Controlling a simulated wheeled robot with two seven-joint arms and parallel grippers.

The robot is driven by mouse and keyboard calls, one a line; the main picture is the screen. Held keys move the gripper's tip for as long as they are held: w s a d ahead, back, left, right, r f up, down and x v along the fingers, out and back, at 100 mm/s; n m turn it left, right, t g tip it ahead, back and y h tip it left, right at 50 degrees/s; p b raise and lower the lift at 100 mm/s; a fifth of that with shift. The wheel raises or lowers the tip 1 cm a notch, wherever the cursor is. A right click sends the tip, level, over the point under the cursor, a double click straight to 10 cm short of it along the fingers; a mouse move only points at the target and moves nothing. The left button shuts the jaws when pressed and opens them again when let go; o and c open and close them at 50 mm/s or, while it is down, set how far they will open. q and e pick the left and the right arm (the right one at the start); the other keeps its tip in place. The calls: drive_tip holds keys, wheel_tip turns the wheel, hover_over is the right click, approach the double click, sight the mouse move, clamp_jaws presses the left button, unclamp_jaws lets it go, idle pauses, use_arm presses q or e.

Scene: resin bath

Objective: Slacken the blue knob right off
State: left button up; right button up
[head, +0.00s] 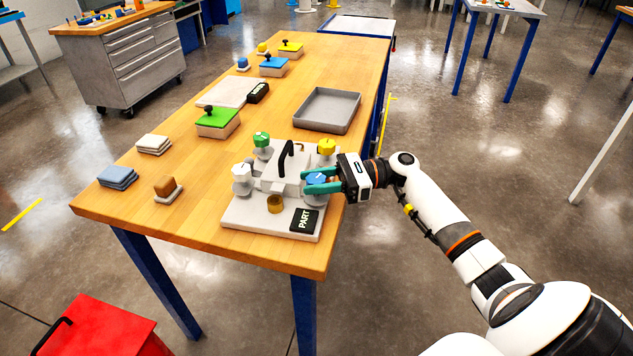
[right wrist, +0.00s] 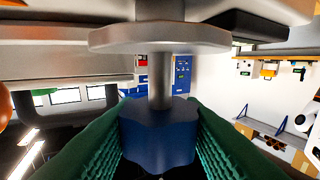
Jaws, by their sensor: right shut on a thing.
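The blue knob (head: 316,179) sits at the right front of a white fixture (head: 240,215) on the wooden table. My right gripper (head: 318,183) comes in from the right with its green fingers around the knob. In the right wrist view the blue knob (right wrist: 157,135) is between both green fingers, on a grey stem below a round flange. The right gripper is shut on it. The fixture also bears a green knob (head: 261,139), a yellow knob (head: 327,146), a white knob, a brass-coloured piece (head: 275,203) and a black handle. My left gripper is not in view.
The table's right edge is close to the fixture.

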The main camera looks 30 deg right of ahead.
drive_tip(key=o, duration=1)
drive_tip(key=b+v, duration=0.1)
drive_tip(key=v, duration=1.1)
drive_tip(key=shift+b, duration=0.4)
